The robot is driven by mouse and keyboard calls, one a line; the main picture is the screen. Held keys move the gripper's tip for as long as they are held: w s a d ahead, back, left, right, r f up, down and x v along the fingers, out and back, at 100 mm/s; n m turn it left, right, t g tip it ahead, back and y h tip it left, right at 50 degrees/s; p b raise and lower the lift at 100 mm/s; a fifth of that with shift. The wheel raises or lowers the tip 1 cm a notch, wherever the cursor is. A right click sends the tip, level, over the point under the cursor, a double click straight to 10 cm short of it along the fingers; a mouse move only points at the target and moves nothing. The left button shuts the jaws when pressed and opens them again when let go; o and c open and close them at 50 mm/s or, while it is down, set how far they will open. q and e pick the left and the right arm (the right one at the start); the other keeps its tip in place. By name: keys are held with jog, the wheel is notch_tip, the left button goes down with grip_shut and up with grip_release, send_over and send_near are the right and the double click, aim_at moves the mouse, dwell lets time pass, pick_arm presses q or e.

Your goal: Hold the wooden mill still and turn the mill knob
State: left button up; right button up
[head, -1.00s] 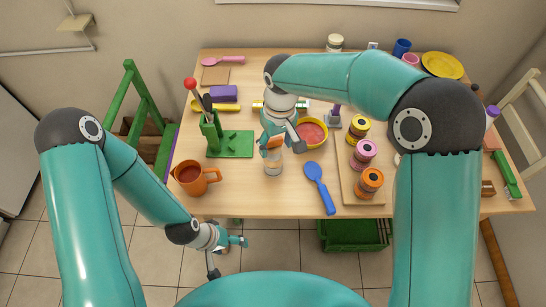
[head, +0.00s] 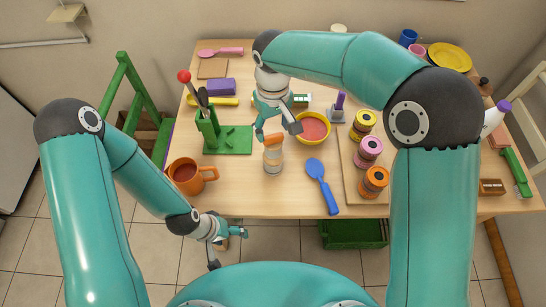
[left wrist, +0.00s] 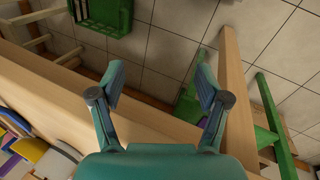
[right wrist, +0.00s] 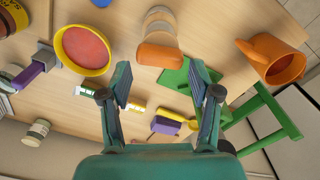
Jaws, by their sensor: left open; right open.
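The wooden mill (head: 273,160) stands upright near the table's front edge, with a tan body, a grey band and an orange top that looks like the mill knob (head: 273,141). My right gripper (head: 278,131) is open and empty, just behind and above the mill. In the right wrist view the mill (right wrist: 158,27) shows just past the open fingers (right wrist: 160,78), not between them. My left gripper (head: 238,231) is open and empty, in front of the table and apart from the mill. The left wrist view shows its spread fingers (left wrist: 160,88), with no mill in sight.
An orange mug (head: 188,176) stands left of the mill; a blue spoon (head: 322,184) lies to its right. A yellow bowl (head: 313,128) and a green stand (head: 228,140) are close behind. The table's front edge (head: 260,211) lies between my left gripper and the mill.

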pick_arm(q)
jog(key=shift+o, duration=0.6)
jog(key=w+a+r+n+g, duration=0.1)
jog(key=w+a+r, duration=0.2)
jog(key=a+r, duration=0.4)
jog(key=w+d+r+n+h, duration=0.1)
jog(key=w+r+n+h, duration=0.15)
jog(key=r, duration=0.55)
jog(key=w+d+r+n+g+h, duration=0.15)
jog(key=r+n, duration=0.25)
jog(key=r, duration=0.4)
jog(key=w+r+n+h, duration=0.1)
jog(key=w+r+n, duration=0.2)
jog(key=r, duration=0.4)
pick_arm(e)
jog(key=shift+w, duration=0.1)
pick_arm(q)
jog(key=n+t+h, duration=0.2)
jog(key=n+h, duration=0.1)
jog(key=n, duration=0.3)
send_near(270, 161)
jog(key=shift+m, duration=0.25)
jog(key=w+f, duration=0.1)
jog(key=f, duration=0.1)
jog(key=w+f, duration=0.1)
jog(key=f, duration=0.1)
jog(key=shift+w+a, duration=0.15)
jog(key=shift+w, duration=0.05)
jog(key=shift+x, duration=5.05)
